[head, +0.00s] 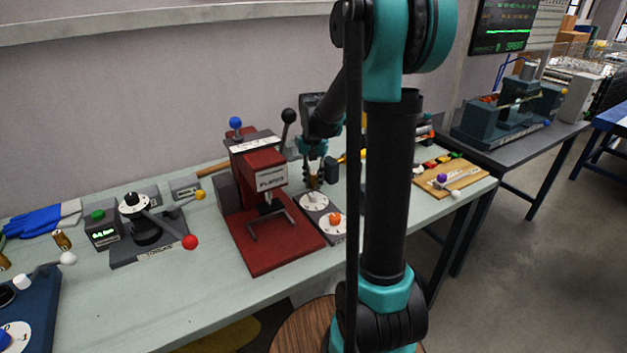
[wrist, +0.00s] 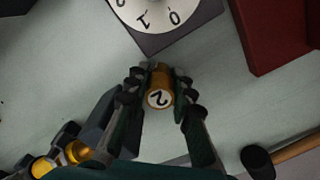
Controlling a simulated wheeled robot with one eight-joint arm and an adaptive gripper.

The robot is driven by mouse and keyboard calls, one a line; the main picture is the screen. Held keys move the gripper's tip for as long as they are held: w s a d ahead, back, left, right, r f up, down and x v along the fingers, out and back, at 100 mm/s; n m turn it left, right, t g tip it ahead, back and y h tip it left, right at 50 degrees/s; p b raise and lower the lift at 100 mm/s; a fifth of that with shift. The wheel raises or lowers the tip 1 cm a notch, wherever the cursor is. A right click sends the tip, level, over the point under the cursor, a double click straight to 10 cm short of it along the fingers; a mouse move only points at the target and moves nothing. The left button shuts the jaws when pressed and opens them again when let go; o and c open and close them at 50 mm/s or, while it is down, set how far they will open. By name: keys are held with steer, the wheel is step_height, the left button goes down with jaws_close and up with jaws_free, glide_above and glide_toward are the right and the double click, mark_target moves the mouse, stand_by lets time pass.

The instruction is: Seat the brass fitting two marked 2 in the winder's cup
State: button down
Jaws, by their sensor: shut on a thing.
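The brass fitting (wrist: 160,78) shows a white round end with a black 2, facing the wrist camera. My gripper (wrist: 160,84) is shut on it, one finger on each side. In the head view my gripper (head: 314,178) hangs over the bench just right of the red press, with the fitting small and partly hidden between the fingers. Below it is a grey plate with a white dial (head: 314,202). This dial, numbered 0 and 1, also shows in the wrist view (wrist: 165,14), just beyond the fitting. I cannot tell which device is the winder, or see its cup.
The red press (head: 262,182) with blue and black knobs stands left of my gripper. A black device with a red-ball lever (head: 148,226) is further left. Other brass pieces (wrist: 62,158) lie at the wrist view's lower left.

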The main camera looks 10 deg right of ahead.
steer(key=c, duration=1.3)
jaws_free()
steer(key=shift+f, duration=0.1)
